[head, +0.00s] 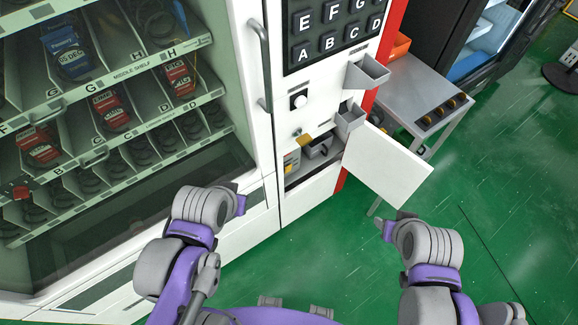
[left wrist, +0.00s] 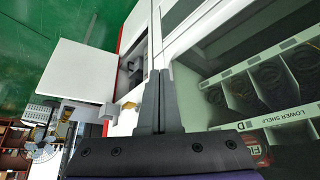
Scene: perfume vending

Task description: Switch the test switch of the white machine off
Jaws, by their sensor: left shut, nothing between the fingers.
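The white machine (head: 255,150) is a large vending machine with a glass front. Low on its right side, a compartment (head: 322,165) stands open, with its white door (head: 388,168) swung out to the right. Inside are a yellow part (head: 291,158) and a grey part (head: 318,149); I cannot tell which is the test switch. My left gripper (head: 242,204) is shut and empty, in front of the machine, left of and below the compartment. In the left wrist view its dark fingers (left wrist: 157,75) are together, apart from the open compartment (left wrist: 134,66). My right gripper (head: 382,226) is below the door, its fingers barely visible.
A grey table (head: 412,92) stands to the right behind the door.

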